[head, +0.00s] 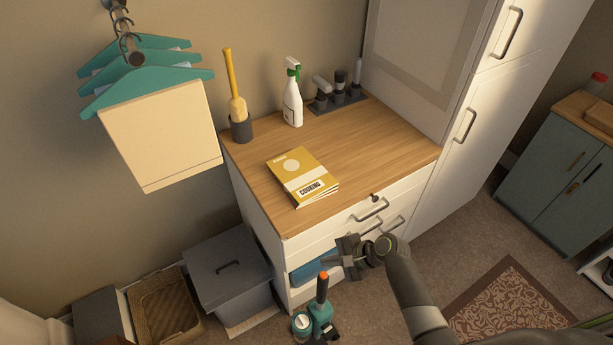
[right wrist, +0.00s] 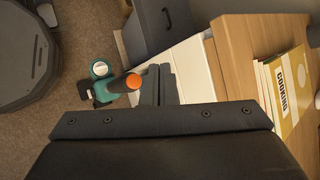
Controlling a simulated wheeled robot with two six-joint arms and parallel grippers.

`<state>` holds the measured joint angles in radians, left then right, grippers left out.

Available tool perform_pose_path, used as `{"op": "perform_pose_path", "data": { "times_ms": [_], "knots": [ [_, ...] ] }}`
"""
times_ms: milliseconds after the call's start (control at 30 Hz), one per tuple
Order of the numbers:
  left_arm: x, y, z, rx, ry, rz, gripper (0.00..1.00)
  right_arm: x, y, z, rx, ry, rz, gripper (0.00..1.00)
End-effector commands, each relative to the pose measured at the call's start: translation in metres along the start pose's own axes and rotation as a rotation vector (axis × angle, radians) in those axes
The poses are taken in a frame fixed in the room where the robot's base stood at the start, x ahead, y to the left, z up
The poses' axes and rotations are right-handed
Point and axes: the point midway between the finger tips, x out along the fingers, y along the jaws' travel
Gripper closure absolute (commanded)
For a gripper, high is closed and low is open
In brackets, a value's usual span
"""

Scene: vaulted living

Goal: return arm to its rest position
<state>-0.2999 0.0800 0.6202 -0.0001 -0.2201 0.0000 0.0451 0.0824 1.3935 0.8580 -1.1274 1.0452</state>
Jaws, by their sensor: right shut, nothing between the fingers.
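My right arm (head: 412,295) reaches in from the lower right of the head view. Its gripper (head: 343,256) is shut and empty, in front of the white drawer cabinet (head: 262,215). In the right wrist view the closed fingers (right wrist: 158,88) show at the middle, with nothing between them. Beside them in that picture is a teal tool with an orange-tipped black handle (right wrist: 133,81). My left gripper is in neither view.
A cookbook (head: 300,176), spray bottle (head: 292,100) and brush holder (head: 241,128) stand or lie on the wooden top. The teal tool (head: 322,312) stands on the floor below my gripper. A grey lidded bin (head: 225,268) is left of the cabinet.

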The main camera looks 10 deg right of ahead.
Motion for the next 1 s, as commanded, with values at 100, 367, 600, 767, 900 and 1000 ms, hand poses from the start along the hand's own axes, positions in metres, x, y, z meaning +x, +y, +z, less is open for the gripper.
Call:
{"op": "perform_pose_path", "data": {
  "times_ms": [100,367,600,767,900,1000],
  "knots": [
    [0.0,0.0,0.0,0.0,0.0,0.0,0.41,0.0,0.0,0.0,0.0,0.0,0.0,1.0],
    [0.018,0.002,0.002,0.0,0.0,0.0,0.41,0.024,0.052,-0.039,-0.056,0.097,0.048,1.0],
    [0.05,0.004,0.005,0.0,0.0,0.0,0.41,0.056,0.174,-0.112,-0.254,0.287,0.205,1.0],
    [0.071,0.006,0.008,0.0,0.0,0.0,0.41,0.065,0.263,-0.149,-0.431,0.374,0.35,1.0],
    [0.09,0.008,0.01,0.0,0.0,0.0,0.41,0.068,0.345,-0.172,-0.616,0.411,0.493,1.0],
    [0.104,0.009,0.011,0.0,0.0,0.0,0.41,0.067,0.404,-0.182,-0.763,0.408,0.601,1.0]
  ]
}}
